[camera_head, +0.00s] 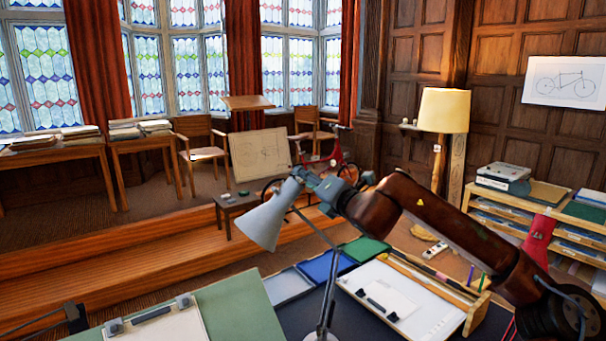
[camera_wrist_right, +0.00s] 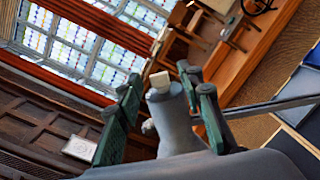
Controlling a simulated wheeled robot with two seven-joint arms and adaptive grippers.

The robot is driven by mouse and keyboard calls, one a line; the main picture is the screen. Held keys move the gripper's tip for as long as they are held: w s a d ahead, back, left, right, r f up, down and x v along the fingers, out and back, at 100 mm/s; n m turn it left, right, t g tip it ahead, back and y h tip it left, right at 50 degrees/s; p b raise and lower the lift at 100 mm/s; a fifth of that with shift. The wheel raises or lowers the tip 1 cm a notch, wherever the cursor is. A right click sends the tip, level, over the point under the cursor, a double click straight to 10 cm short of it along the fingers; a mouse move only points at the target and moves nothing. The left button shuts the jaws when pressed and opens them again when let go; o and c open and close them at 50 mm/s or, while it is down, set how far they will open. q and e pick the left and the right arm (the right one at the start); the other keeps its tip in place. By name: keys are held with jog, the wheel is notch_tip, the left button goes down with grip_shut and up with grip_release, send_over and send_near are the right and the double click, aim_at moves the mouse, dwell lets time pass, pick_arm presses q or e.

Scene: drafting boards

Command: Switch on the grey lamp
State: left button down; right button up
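The grey lamp (camera_head: 262,222) stands on the desk in the head view, its cone-shaped shade tilted down to the left on a thin arm. My right gripper (camera_head: 300,180) is at the narrow upper end of the shade. In the right wrist view, the lamp's narrow end (camera_wrist_right: 180,125) lies between the two spread dark green fingers of my right gripper (camera_wrist_right: 163,105). A small pale knob (camera_wrist_right: 160,80) sits on that end. The gripper is open; I cannot tell whether either finger touches the lamp. I cannot make out my left gripper.
A white drawing board (camera_head: 435,322) with a clipped sheet lies right of the lamp, beside blue and green folders (camera_head: 328,266). A green board (camera_head: 235,312) lies left. A floor lamp with a cream shade (camera_head: 444,110) and a shelf unit (camera_head: 490,218) stand behind my right arm.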

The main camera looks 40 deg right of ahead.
jog(key=shift+p+x, duration=0.45)
jog(key=shift+x, duration=0.9)
jog(key=shift+a, duration=0.1)
grip_shut()
